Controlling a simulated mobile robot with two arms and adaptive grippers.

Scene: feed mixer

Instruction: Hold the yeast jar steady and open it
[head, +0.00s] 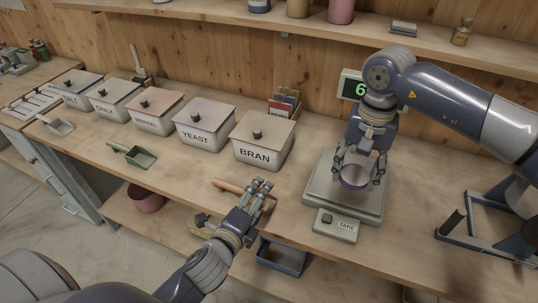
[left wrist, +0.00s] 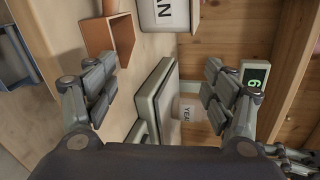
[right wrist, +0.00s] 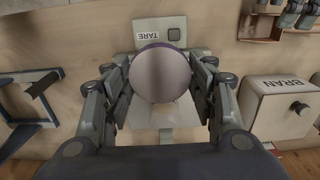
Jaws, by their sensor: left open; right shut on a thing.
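The yeast jar (head: 354,181) is at the scale, pale with a purple rim. My right gripper (head: 357,165) comes from above and is shut on the jar, one finger on each side. I cannot tell whether the jar rests on the scale plate or is just above it. My left gripper (head: 264,186) is open and empty near the bench's front edge, left of the scale and apart from the jar.
The scale (head: 318,190) has a lit green display (head: 353,86). A terracotta scoop (head: 228,186) lies beside my left gripper. The BRAN bin (head: 264,151) and the YEAST bin (head: 198,138) stand in a row of lidded bins at left. A blue-grey stand (head: 463,244) is at right.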

